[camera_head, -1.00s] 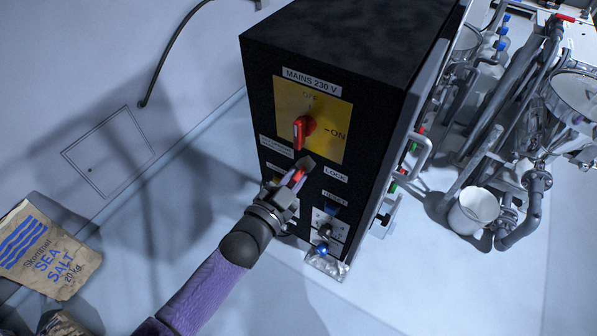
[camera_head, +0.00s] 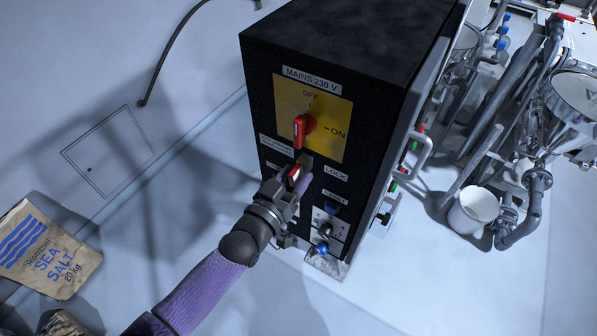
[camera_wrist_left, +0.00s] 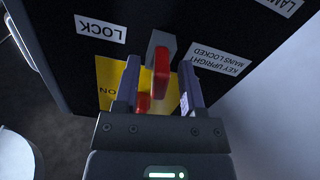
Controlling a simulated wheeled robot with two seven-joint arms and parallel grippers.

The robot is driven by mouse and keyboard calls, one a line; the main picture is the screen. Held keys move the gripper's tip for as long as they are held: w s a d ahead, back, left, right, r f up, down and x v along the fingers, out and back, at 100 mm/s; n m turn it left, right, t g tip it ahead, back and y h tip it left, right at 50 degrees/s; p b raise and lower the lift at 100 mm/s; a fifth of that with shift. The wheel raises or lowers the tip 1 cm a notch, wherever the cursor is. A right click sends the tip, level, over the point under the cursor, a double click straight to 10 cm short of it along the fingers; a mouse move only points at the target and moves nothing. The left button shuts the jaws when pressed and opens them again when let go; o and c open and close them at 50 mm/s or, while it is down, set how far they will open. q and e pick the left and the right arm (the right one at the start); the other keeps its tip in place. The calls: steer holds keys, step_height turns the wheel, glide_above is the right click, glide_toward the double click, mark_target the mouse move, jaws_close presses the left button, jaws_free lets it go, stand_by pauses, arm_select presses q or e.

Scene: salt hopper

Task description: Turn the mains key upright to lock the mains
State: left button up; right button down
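The red mains key (camera_wrist_left: 161,66) sits in a grey lock block (camera_wrist_left: 157,42) on the black cabinet front, between the LOCK label (camera_wrist_left: 101,29) and the KEY UPRIGHT label (camera_wrist_left: 216,57). The key also shows in the head view (camera_head: 294,174), partly behind my gripper. My left gripper (camera_wrist_left: 158,84) is open, one finger on each side of the key, with gaps visible. It shows at the panel in the head view (camera_head: 300,178). The key's exact turn angle is hard to tell. My right gripper is not in view.
The red rotary mains switch (camera_head: 299,130) stands on a yellow plate (camera_head: 333,106) just above the key. A blue-tipped control (camera_head: 323,248) is below right. A salt sack (camera_head: 50,250) lies at left; pipes and a white bucket (camera_head: 473,208) stand at right.

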arm_select(q)
steer(key=v, duration=1)
steer(key=s+a+f+n+g+y+b, duration=0.1)
steer(key=s+a+f+g+y+b, duration=0.15)
steer(key=f+b, duration=0.7)
steer(key=s+a+f+g+y+b, duration=0.15)
steer(key=a+f, duration=0.25)
steer(key=f, duration=1.2)
steer(key=s+a+f+n+g+y+b, duration=0.1)
steer(key=s+a+f+y+b, duration=0.15)
steer(key=f+b, duration=0.7)
steer(key=s+a+f+g+y+b, duration=0.1)
steer(key=s+f+g+b, duration=0.2)
steer(key=s+f, duration=0.5)
steer(key=s+a+f+g+y+b, duration=0.2)
steer(key=s+f+g+b, duration=0.1)
steer(key=s+f, duration=0.4)
steer(key=s+a+f+g+y+b, duration=0.1)
steer(key=s+a+f+g+b, duration=0.1)
steer(key=s+f, duration=0.6)
steer(key=shift+s+f+n+g+b, duration=0.15)
steer(key=shift+f+b, duration=0.25)
steer(key=shift+f, duration=0.35)
steer(key=shift+s+f+n+g+b, duration=0.1)
steer(key=shift+f+g+b, duration=0.2)
steer(key=shift+f, duration=0.4)
steer(key=shift+s+f+n+g+b, duration=0.1)
steer(key=shift+f+b, duration=0.35)
steer(key=shift+f, duration=0.3)
